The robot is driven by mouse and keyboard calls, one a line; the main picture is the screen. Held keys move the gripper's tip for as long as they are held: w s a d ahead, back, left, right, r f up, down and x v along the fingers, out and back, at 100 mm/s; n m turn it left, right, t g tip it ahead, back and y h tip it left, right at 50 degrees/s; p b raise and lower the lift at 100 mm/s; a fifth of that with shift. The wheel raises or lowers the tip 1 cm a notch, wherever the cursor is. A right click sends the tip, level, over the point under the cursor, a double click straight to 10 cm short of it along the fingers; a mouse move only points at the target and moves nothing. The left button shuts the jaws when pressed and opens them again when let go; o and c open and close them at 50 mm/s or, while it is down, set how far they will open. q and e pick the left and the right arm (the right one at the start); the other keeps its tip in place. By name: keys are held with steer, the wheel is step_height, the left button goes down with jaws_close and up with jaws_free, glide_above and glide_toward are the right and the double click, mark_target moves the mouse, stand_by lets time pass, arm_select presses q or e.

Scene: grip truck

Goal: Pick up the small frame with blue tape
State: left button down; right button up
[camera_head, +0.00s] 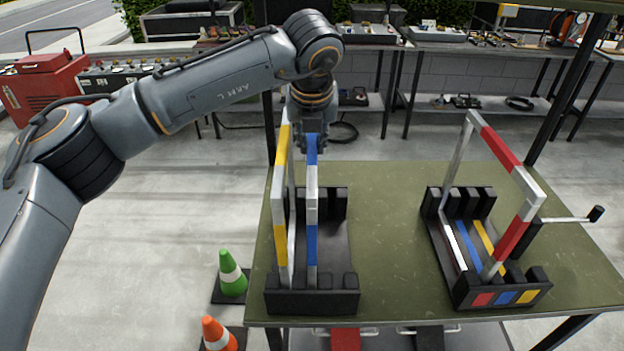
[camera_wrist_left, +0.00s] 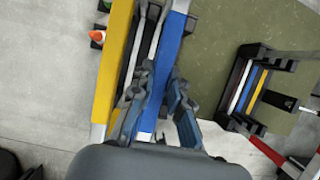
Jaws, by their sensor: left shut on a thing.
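The small frame with blue tape (camera_head: 312,242) stands upright in the left black slotted rack (camera_head: 312,302) on the green table. It also shows in the left wrist view (camera_wrist_left: 172,50). My left gripper (camera_head: 312,143) comes down from above and is shut on the top bar of this frame. In the left wrist view, its fingers (camera_wrist_left: 162,108) lie on both sides of the bar. I cannot tell whether the frame's base touches the rack floor. A taller frame with yellow tape (camera_head: 280,212) stands close beside it on the left. My right gripper is not in view.
A second rack (camera_head: 465,292) on the right holds a red-taped frame (camera_head: 513,235) and has coloured strips; a crank handle (camera_head: 570,218) sticks out near it. The green table (camera_head: 390,230) is bare between the racks. Green (camera_head: 232,275) and orange (camera_head: 215,335) cones stand left.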

arm_select(q)
steer(key=shift+r, duration=0.1)
steer(key=shift+r+p, duration=0.3)
steer(key=shift+p, duration=0.3)
steer(key=shift+w+r, duration=0.1)
steer(key=shift+r, duration=0.05)
step_height(320, 180, up, 8)
steer(key=shift+r+b, duration=0.1)
steer(key=shift+b, duration=1.1)
step_height(320, 180, up, 20)
steer(key=p, duration=1)
steer(key=shift+r, duration=0.15)
